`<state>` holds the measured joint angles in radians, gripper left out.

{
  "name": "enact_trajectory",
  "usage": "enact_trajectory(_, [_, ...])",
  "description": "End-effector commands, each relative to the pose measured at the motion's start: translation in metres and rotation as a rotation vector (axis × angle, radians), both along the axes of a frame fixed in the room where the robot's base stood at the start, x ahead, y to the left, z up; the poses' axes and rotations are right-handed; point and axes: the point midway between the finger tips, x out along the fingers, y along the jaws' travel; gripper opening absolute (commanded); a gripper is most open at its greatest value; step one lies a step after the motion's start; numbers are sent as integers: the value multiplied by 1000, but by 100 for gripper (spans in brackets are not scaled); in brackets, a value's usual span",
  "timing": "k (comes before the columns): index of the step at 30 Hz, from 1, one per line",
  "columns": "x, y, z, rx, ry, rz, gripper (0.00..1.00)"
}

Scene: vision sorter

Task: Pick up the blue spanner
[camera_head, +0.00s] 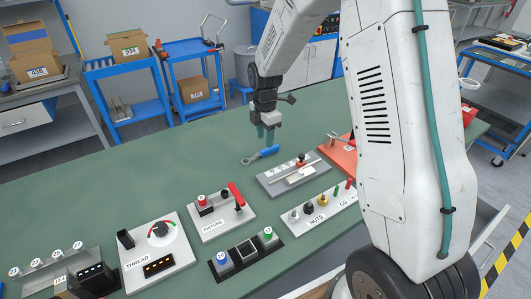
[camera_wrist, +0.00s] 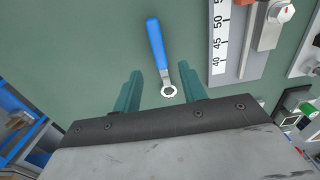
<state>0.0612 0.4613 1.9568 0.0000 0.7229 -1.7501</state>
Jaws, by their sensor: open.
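The blue spanner (camera_head: 260,155) lies flat on the green worktop, under and just beside my gripper in the head view. It has a blue handle and a metal ring end. In the wrist view the spanner (camera_wrist: 157,52) runs nearly upright in the picture, with its ring end between the two teal fingers. My gripper (camera_head: 265,132) points down above the worktop; its fingers (camera_wrist: 162,85) stand apart with nothing held. How high the fingertips are above the spanner I cannot tell exactly.
A grey gauge block with a scale (camera_head: 266,186) lies close to the spanner. The FIXTURE panel (camera_head: 222,230), NUTS panel (camera_head: 335,218) and THREAD panel (camera_head: 145,278) stand nearer me. The green worktop (camera_head: 150,185) is clear to the spanner's left.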

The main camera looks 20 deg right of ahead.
Motion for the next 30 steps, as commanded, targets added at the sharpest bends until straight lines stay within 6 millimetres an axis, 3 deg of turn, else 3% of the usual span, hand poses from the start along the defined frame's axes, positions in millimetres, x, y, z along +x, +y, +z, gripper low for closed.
enact_trajectory(9, [-1,-3,-45,1,4,-2,42])
enact_trajectory(18, [0,-3,-51,1,0,-3,42])
enact_trajectory(19, [0,-3,-51,1,0,-3,39])
enact_trajectory(23, [0,-3,-51,1,0,-3,3])
enact_trajectory(30, [0,-3,-51,1,0,-3,0])
